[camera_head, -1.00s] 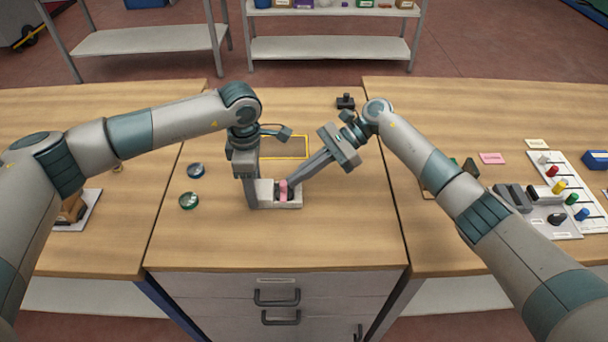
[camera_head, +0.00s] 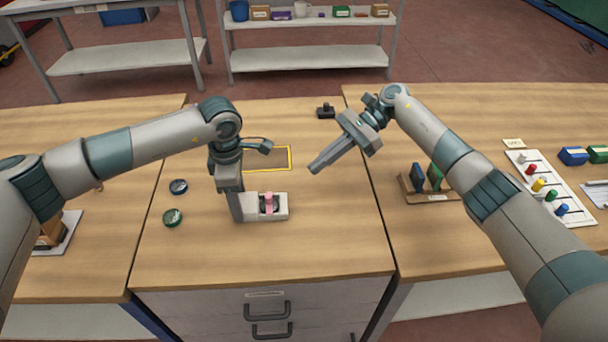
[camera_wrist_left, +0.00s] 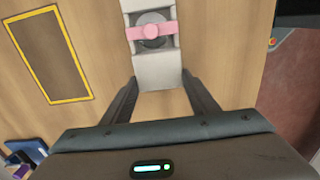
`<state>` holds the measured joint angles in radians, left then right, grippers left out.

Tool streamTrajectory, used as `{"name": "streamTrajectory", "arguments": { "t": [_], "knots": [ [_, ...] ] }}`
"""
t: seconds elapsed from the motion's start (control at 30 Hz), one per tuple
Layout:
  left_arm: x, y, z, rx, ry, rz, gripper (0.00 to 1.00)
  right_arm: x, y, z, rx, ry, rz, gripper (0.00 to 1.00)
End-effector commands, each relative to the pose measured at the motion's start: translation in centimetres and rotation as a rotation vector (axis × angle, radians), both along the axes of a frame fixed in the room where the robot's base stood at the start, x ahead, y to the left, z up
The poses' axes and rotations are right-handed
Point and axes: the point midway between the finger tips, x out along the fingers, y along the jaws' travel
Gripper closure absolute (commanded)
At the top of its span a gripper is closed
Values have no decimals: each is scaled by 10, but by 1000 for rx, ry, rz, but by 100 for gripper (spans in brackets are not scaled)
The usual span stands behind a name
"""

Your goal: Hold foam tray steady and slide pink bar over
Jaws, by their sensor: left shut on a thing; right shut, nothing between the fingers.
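The foam tray (camera_head: 281,207) is a pale block on the middle table; it also shows in the left wrist view (camera_wrist_left: 157,72). The pink bar (camera_head: 269,203) lies across a dark round thing in the tray's recess; in the left wrist view the bar (camera_wrist_left: 151,32) spans the recess from side to side. My left gripper (camera_head: 238,218) is shut on the tray's left end, with a finger on each side of it in the left wrist view (camera_wrist_left: 160,90). My right gripper (camera_head: 313,170) is shut and empty, above the table to the right of the tray and clear of it.
Two round lidded tins (camera_head: 173,217) sit to the left. A small black object (camera_head: 326,111) stands at the back. A wooden rack (camera_head: 430,197) and a board of coloured knobs (camera_head: 541,185) are on the right table.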

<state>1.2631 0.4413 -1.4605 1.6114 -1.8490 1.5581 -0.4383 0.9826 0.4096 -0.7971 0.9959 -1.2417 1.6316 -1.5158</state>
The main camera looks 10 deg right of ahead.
Motion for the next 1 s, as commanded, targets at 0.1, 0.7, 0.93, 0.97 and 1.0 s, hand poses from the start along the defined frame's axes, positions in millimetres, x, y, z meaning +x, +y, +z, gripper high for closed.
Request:
{"name": "streamTrajectory", "arguments": {
  "t": [0.1,0.7,0.93,0.97,1.0],
  "knots": [
    [0,0,0,0,0,0,68,5,-12,7,-1,0,-1,100],
    [0,0,0,0,0,0,44,8,-21,13,0,0,1,100],
    [0,0,0,0,0,0,24,8,-21,13,0,0,1,100],
    [0,0,0,0,0,0,24,8,-21,13,0,0,1,100],
    [0,0,0,0,0,0,24,8,-21,13,0,0,1,100]
  ]
}}
